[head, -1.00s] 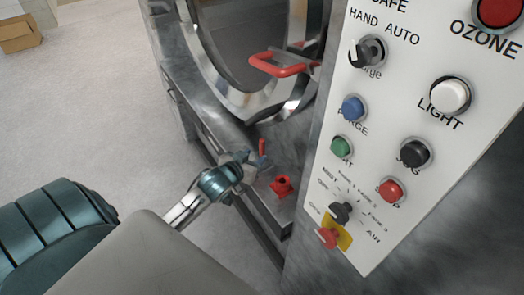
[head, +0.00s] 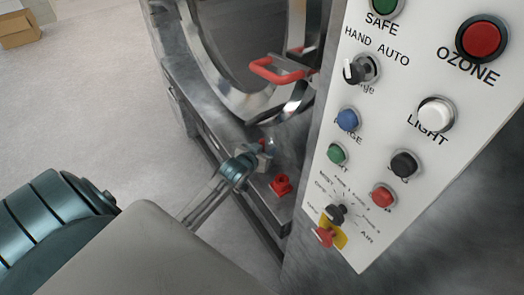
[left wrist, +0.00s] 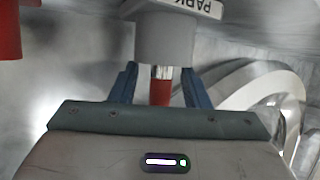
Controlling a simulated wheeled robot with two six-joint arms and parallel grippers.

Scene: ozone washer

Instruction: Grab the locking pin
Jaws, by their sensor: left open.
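The locking pin, a small red and silver rod (left wrist: 160,92), shows in the left wrist view between my two blue fingers, at a grey round holder (left wrist: 166,40) with a "PARK" label. My left gripper (left wrist: 160,84) is open, with one finger on each side of the rod; I cannot tell whether either touches it. In the head view my left gripper (head: 264,152) is at the washer's front ledge, and it hides most of the pin.
A red socket (head: 281,185) stands on the ledge beside the gripper. A control panel (head: 350,215) with knobs and buttons rises at the right. The round door has a red handle (head: 277,70). Open floor (head: 100,110) lies left; a cardboard box (head: 18,30) is far off.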

